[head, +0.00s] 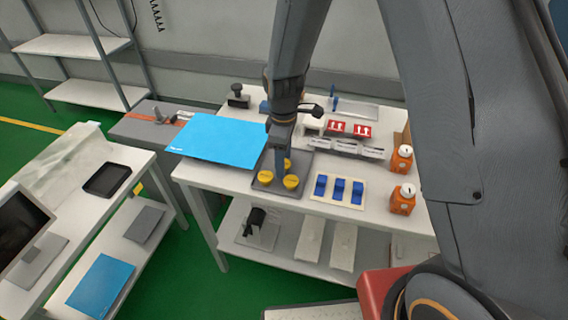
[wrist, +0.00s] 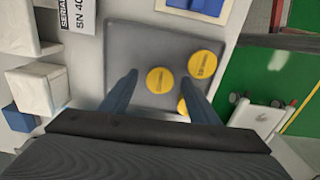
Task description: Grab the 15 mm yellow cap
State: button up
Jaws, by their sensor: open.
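Three round yellow caps lie on a dark grey square tray (head: 262,188) on the white table. In the head view one cap is at the front right (head: 291,181), one at the left (head: 265,177), and the far one (head: 287,163) is partly behind my gripper (head: 281,168). In the wrist view my gripper (wrist: 159,79) is open, with one finger on each side of the far cap (wrist: 160,80). The larger-looking front right cap (wrist: 203,65) is beyond the right finger. The left cap (wrist: 182,106) is mostly hidden by that finger. The cap markings are too small to read.
Blue parts in a pale holder (head: 339,190) stand right of the tray. A blue sheet (head: 219,140) lies at the left. The table's front edge is close to the tray.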

jog(key=shift+c, duration=0.3)
jog(key=c, duration=1)
jog(key=shift+c, duration=0.2)
jog(key=shift+r, duration=0.1)
